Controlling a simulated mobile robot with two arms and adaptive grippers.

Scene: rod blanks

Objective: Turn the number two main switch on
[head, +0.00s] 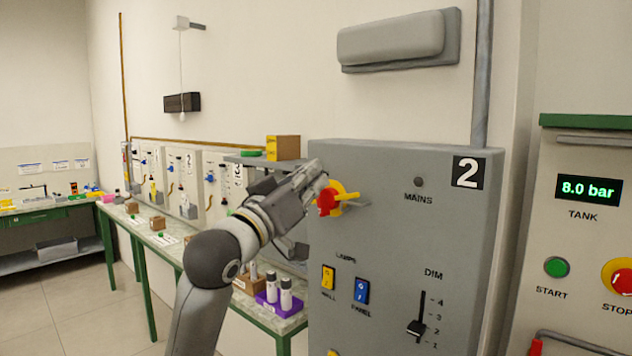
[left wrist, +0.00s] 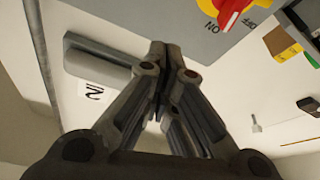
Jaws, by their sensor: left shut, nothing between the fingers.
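The main switch (head: 333,198) is a red handle on a yellow plate on the grey cabinet (head: 405,250) marked 2. My left gripper (head: 318,175) is shut and empty, at the upper left of the switch and partly covering it. I cannot tell if they touch. In the left wrist view the shut fingertips (left wrist: 164,48) are apart from the red handle (left wrist: 232,10) in the picture. ON and OFF labels show beside the handle, which is cut by the top edge; its setting is unclear. The MAINS lamp (head: 418,182) looks dark. My right gripper is not in view.
Below the switch are a yellow WALL switch (head: 328,278), a blue PANEL switch (head: 361,291) and a DIM slider (head: 416,328). A tank panel (head: 580,230) with START and STOP buttons stands at right. A bench with other panels and bottles (head: 286,293) lies behind my arm.

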